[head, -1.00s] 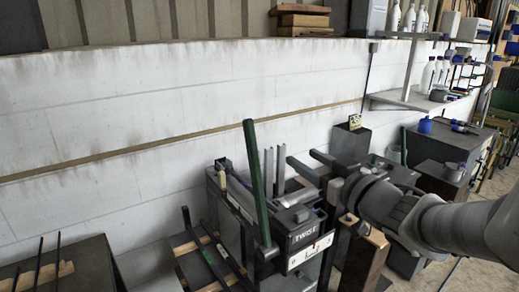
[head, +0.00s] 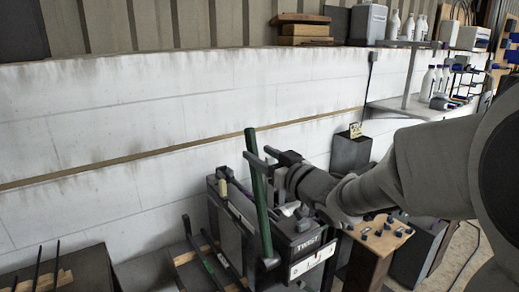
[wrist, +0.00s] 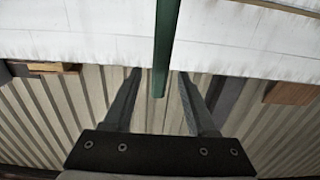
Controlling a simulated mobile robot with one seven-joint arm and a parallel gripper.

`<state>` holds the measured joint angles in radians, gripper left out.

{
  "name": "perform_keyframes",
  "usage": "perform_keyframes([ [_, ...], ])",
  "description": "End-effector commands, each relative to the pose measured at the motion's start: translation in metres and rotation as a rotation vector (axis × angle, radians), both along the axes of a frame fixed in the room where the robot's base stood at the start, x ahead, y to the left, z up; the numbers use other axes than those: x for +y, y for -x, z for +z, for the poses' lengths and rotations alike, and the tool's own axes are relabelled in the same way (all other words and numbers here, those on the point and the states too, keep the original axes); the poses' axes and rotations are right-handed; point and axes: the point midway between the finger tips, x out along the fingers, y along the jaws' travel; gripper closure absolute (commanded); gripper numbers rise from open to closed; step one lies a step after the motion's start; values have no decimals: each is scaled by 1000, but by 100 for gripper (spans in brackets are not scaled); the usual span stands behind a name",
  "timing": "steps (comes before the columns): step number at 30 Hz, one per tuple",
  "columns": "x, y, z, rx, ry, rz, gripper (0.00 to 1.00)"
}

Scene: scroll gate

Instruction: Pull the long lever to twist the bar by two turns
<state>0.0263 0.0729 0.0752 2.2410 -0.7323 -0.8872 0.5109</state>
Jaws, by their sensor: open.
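The long green lever (head: 258,195) rises almost upright, leaning slightly left, from the front of the dark machine marked TWIST (head: 303,250). My gripper (head: 258,156) is open at the lever's upper part, reaching in from the right. In the wrist view, the lever (wrist: 166,45) runs between the two spread fingers (wrist: 159,75), its end lying inside the gap. A gap shows on each side, so the fingers do not appear to grip it. My arm and gripper hide part of the machine's top and the bar.
A white wall (head: 120,130) stands close behind the machine. A dark table with upright rods (head: 60,270) is at lower left. A wooden-topped cabinet (head: 375,240) stands right of the machine under my arm. Shelves with white bottles (head: 432,82) are at the back right.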

Motion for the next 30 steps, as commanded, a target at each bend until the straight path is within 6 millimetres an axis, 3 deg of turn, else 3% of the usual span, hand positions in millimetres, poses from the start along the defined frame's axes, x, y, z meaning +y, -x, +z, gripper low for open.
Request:
perform_keyframes([
  [7,17,-24,0,0,0,2,43],
  [19,20,-29,0,-1,1,1,44],
  [28,20,-29,0,-1,1,1,98],
  [30,20,-29,0,-1,1,1,100],
])
